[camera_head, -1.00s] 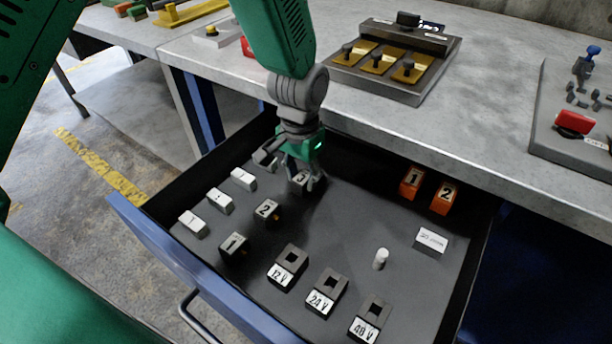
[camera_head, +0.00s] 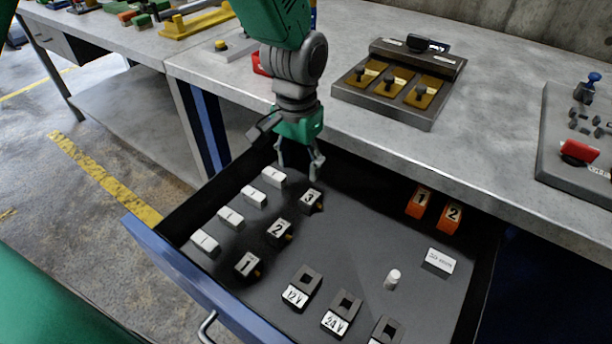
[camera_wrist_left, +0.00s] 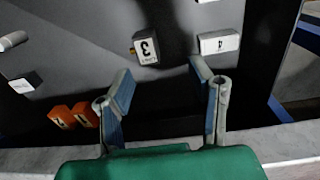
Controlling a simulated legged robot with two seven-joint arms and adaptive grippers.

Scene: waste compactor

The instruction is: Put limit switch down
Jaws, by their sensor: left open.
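A black block marked 3 (camera_head: 311,200), which I take to be the limit switch, stands in the open drawer (camera_head: 370,243). It also shows in the left wrist view (camera_wrist_left: 146,47), apart from the fingers. My left gripper (camera_head: 298,173) is open and empty, above the drawer near its back wall, just behind block 3. In the left wrist view my gripper's two fingers (camera_wrist_left: 163,85) are spread with nothing between them. Blocks marked 2 (camera_head: 279,231) and 1 (camera_head: 247,264) stand in a row with block 3. My right gripper is not in view.
Several white blocks (camera_head: 230,217) line the drawer's left side. Orange blocks (camera_head: 418,201), a white cylinder (camera_head: 393,280), a labelled block (camera_head: 440,261) and voltage-marked blocks (camera_head: 296,295) stand further right. The bench edge (camera_head: 440,160) overhangs behind, with a switch panel (camera_head: 398,85) on it.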

